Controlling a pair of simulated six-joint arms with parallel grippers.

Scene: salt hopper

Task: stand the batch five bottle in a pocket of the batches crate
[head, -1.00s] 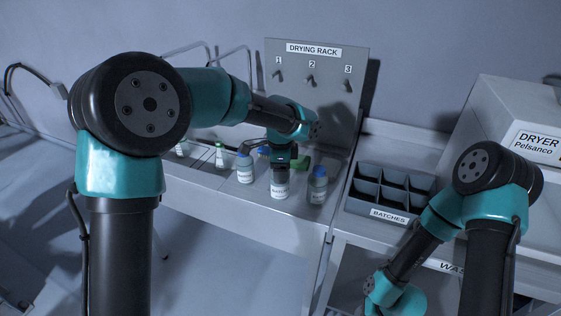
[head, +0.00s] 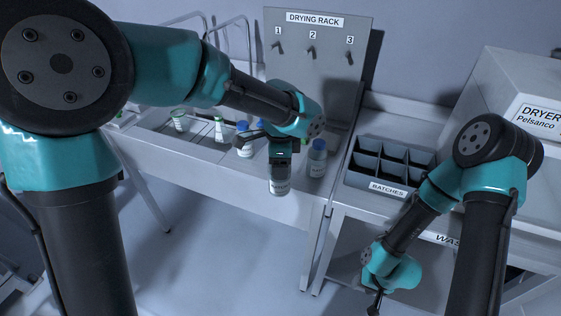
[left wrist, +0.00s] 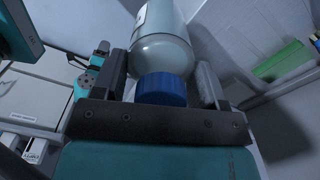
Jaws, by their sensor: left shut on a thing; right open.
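My left gripper (head: 280,150) is shut on a white bottle (head: 280,180) with a blue cap. It grips the bottle by its cap. The bottle hangs upright, seen against the counter's front edge, and its label is too small to read fully. The left wrist view shows the bottle's body (left wrist: 162,48) and blue cap (left wrist: 161,90) between the fingers. The batches crate (head: 388,188) is a dark box with several pockets, to the right of the held bottle. Its pockets look empty. My right gripper (head: 377,301) is low, in front of the right counter, empty and partly out of the frame.
Other blue-capped bottles stand on the left counter, one left (head: 245,147) and one right (head: 317,162) of the held bottle. Green-capped bottles (head: 178,121) stand further left. The drying rack (head: 325,62) rises behind. The dryer (head: 515,85) stands right of the crate.

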